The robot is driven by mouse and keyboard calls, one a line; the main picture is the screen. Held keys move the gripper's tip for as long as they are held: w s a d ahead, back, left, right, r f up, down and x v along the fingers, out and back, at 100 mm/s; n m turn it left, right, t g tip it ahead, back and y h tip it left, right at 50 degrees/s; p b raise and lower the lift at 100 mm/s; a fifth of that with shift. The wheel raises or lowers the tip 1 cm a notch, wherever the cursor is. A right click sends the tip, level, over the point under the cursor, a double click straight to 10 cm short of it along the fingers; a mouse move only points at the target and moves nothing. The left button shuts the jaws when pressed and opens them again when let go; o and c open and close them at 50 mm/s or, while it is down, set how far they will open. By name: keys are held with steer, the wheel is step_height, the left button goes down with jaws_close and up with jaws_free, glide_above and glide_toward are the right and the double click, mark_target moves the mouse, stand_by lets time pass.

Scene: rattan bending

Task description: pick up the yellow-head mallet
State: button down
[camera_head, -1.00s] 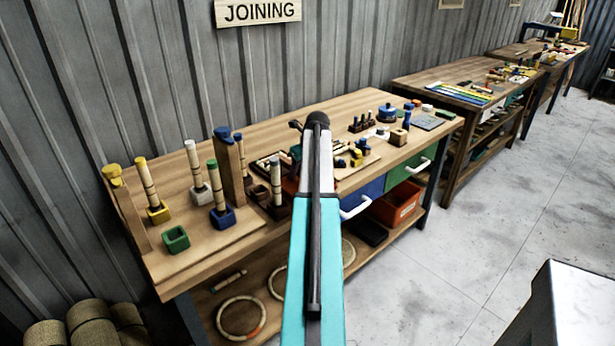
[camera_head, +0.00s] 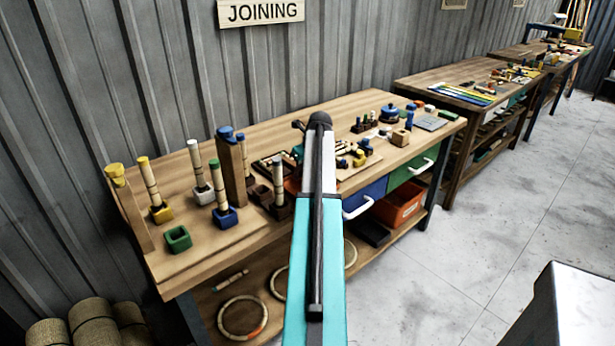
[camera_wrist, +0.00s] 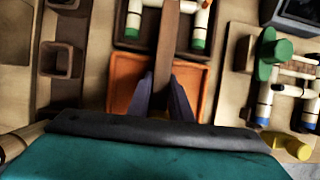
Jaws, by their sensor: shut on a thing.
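In the wrist view my gripper (camera_wrist: 161,88) is shut on a brown wooden handle (camera_wrist: 168,42), which runs from between the dark fingers up past the top edge. An orange tray (camera_wrist: 123,85) lies beneath the fingers.
The bench (camera_head: 290,113) carries a tall blue-topped post (camera_head: 232,172), several upright rods in coloured blocks and a green cup (camera_head: 178,238). In the wrist view, a board with a green piece (camera_wrist: 275,47) and a yellow piece (camera_wrist: 287,145) lies right.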

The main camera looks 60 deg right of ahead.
steer(key=shift+r, duration=0.1)
steer(key=shift+r+b, duration=0.5)
steer(key=shift+r, duration=1.1)
steer(key=s+a+r+b, duration=0.1)
steer(key=s+a+b, duration=0.1)
steer(key=s+a, duration=0.9)
steer(key=shift+a+r, duration=0.3)
steer(key=shift+r, duration=0.15)
